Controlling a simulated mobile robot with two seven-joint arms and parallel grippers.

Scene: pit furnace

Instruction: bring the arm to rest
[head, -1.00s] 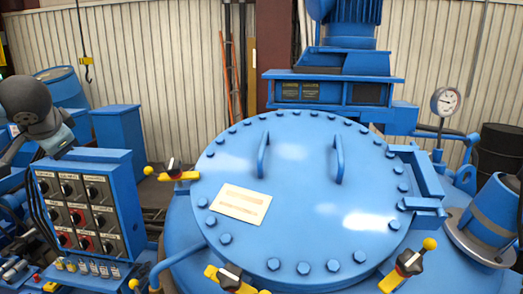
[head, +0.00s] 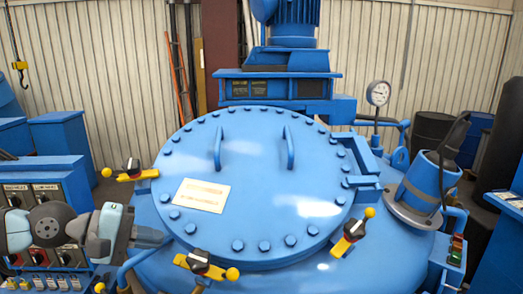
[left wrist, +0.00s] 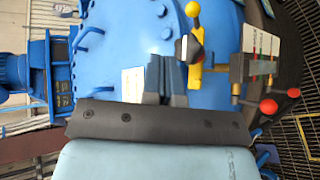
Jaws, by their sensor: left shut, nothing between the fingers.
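My left arm comes in from the left in the head view, in front of the control panel (head: 16,195). My left gripper (head: 150,237) is at the lower left of the big round blue lid (head: 255,180), and its fingers point right. In the left wrist view the two fingers of the gripper (left wrist: 165,75) are together, with nothing between them. Behind them are the blue lid (left wrist: 110,55) and its pale label plate (left wrist: 133,85). I cannot tell how far the fingers are from the lid. My right gripper is not in view.
Yellow clamps with black knobs sit around the lid: left (head: 130,172), front (head: 203,265) and right (head: 351,232). A motor housing (head: 290,60) stands behind. A pressure gauge (head: 378,93) and a blue cylinder (head: 430,185) stand at right. A button box (head: 455,250) is at lower right.

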